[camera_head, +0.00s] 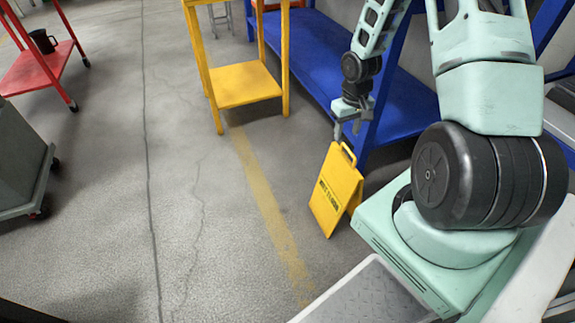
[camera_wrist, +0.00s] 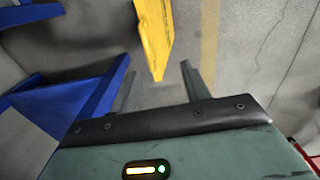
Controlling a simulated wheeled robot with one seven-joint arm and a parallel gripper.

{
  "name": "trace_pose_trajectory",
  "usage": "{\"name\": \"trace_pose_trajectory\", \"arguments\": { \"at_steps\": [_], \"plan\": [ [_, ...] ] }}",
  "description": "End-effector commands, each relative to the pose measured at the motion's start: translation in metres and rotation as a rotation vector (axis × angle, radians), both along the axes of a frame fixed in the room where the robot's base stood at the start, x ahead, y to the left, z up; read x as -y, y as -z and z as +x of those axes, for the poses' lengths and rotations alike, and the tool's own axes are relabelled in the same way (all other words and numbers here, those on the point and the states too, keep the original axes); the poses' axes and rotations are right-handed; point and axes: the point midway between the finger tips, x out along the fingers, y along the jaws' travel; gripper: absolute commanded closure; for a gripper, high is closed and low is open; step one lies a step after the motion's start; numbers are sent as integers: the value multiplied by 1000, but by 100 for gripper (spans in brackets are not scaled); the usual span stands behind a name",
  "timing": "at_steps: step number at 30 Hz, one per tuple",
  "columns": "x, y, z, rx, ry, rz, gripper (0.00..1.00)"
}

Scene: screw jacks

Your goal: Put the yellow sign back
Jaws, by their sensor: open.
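The yellow sign (camera_head: 335,190) is a folding A-shaped floor sign with dark lettering and a handle loop on top. It stands upright on the concrete floor in the head view, beside the blue shelf unit. In the wrist view part of the yellow sign (camera_wrist: 155,35) shows beyond the fingers, between them in the picture. My gripper (camera_head: 347,130) is just above the sign's handle, its fingers pointing down. In the wrist view my gripper (camera_wrist: 158,85) has its two fingers spread wide, with nothing held between them. I cannot tell whether a finger touches the sign.
A blue shelf unit (camera_head: 400,105) stands close behind and right of the sign. A yellow stand (camera_head: 245,85) is behind it to the left. A red cart (camera_head: 35,70) with a black mug (camera_head: 43,41) is far left. A yellow line (camera_head: 268,205) crosses the open floor.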

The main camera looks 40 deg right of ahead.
Motion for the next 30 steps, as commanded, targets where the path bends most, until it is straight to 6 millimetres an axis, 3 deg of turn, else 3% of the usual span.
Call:
{"name": "trace_pose_trajectory", "arguments": {
  "at_steps": [3, 7, 11, 12, 15, 18, 22, 25, 30],
  "plan": [
    [-64, -44, 24, 17, -115, -6, 53],
    [-163, -101, 24, 27, -279, -1, 53],
    [-255, -150, -9, 33, -450, 10, 53],
    [-280, -164, -25, 33, -504, 14, 53],
    [-331, -191, -72, 32, -632, 25, 53],
    [-362, -209, -118, 30, -740, 34, 53],
    [-380, -222, -161, 25, -832, 43, 53],
    [-386, -226, -177, 23, -865, 48, 53],
    [-387, -226, -182, 21, -874, 49, 53]
  ]
}}
